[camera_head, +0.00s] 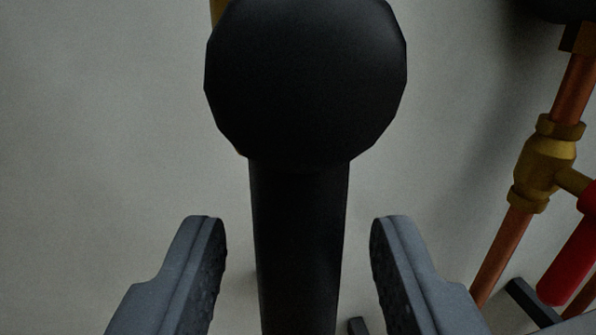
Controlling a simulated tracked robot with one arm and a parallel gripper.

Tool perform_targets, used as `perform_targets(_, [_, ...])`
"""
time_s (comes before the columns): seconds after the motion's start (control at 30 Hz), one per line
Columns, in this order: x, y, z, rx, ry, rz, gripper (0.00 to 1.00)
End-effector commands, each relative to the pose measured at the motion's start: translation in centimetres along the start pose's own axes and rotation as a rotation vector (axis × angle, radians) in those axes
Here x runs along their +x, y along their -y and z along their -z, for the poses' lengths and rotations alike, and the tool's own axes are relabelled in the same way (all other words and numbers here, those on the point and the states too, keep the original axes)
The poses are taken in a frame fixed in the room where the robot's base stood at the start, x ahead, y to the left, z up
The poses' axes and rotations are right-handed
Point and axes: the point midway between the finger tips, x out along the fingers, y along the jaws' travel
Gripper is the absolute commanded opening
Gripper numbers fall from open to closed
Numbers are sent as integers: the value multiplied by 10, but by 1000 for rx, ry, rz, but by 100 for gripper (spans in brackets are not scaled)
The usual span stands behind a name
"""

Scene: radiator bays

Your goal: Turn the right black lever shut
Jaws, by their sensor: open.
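A black lever (301,240) with a wide, rounded black hub (305,80) fills the middle of the head view. Its bar hangs straight down from the hub and runs off the bottom edge. My gripper (298,240) is open, with one grey finger on each side of the bar. A gap shows between the bar and each finger, so neither appears to touch it. A bit of brass shows behind the hub at the top; the rest of the fitting is hidden.
At the right, a copper pipe (501,255) carries a brass valve (545,165) with a red lever (571,258) slanting down. Another dark part (555,8) sits at the top right corner. A pale grey wall (100,120) lies behind, clear on the left.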

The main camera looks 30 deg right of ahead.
Motion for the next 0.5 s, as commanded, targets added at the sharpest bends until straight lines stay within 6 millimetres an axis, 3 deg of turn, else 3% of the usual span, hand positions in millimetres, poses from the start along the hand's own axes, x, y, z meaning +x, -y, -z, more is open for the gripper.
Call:
perform_targets(0.2, [15,-1,1,2,-2,-2,42])
perform_targets(0.5, [17,0,1,1,-1,0,42])
